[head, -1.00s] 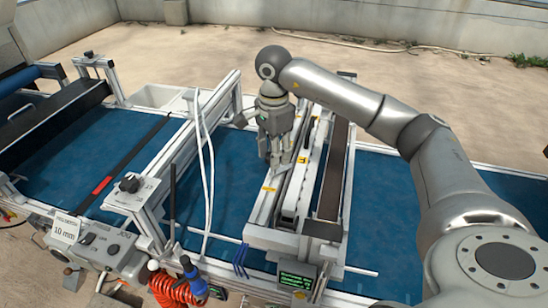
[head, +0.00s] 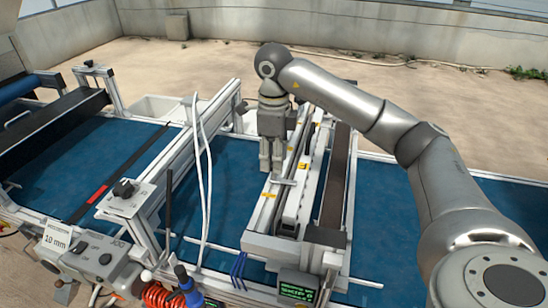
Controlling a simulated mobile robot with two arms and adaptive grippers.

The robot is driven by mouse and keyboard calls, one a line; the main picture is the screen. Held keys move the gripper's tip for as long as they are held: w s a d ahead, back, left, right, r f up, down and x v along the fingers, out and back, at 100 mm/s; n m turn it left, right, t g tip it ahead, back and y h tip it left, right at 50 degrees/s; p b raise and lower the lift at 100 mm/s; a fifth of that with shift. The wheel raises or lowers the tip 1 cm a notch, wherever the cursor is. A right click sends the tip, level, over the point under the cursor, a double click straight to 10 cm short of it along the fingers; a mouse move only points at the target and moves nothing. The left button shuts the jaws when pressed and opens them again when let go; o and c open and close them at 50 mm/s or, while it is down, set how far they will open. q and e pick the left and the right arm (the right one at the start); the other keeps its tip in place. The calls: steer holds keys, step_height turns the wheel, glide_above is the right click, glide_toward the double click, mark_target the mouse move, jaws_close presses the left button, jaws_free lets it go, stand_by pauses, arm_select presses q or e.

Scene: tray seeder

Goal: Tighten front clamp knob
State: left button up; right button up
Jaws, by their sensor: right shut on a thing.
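My right gripper (head: 272,170) points down over the left side of the pale metal seeder head (head: 268,240) that spans the blue belt. Its fingers are shut on a small part there, which I take to be the front clamp knob; the fingers hide nearly all of it. A short pale bar (head: 285,181) sticks out to the right just below the fingertips. A yellow label (head: 268,196) lies on the frame nearer to me. My left gripper is not in view.
A black knob (head: 124,188) stands on a separate bracket at the left. White hoses (head: 205,170) rise left of the gripper. A small green-lit display (head: 296,291) is at the front. Blue belt (head: 390,230) lies clear right of the seeder head.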

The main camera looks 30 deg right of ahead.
steer(key=shift+w+r+m, duration=0.1)
steer(key=shift+r+m, duration=0.05)
steer(key=shift+m, duration=0.35)
steer(key=o, duration=1)
steer(key=shift+o, duration=0.2)
step_height(320, 180, up, 12)
stand_by(0.7)
